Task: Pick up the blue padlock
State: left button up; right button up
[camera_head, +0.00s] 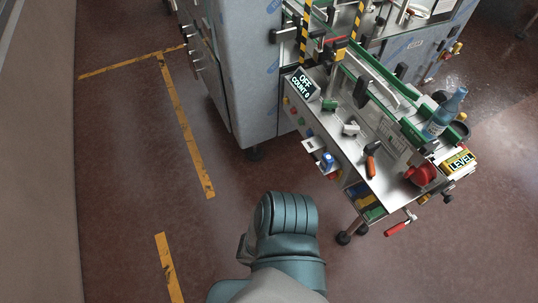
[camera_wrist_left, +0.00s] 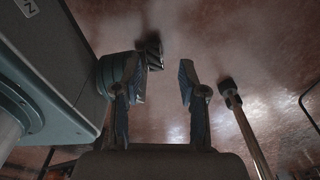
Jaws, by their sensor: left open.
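A small blue padlock (camera_head: 327,160) hangs or sits at the front side of the steel machine table, beside a small white plate. It is too small to tell how it is held. I cannot make it out in the left wrist view. My left gripper (camera_wrist_left: 161,82) is open in the left wrist view, with empty space and brown floor between its fingers. The gripper does not show in the head view, so its distance to the padlock cannot be told. My right gripper is not in view.
The steel table (camera_head: 343,184) holds an orange-handled tool (camera_head: 371,160), a red round knob (camera_head: 421,175) and a blue bottle (camera_head: 445,113). A red-handled lever (camera_head: 398,228) juts from its front. A tall wrapped cabinet (camera_head: 240,75) stands behind. The floor at left is clear.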

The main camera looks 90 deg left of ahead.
aim_at(327, 160)
jog(key=u, duration=2.35)
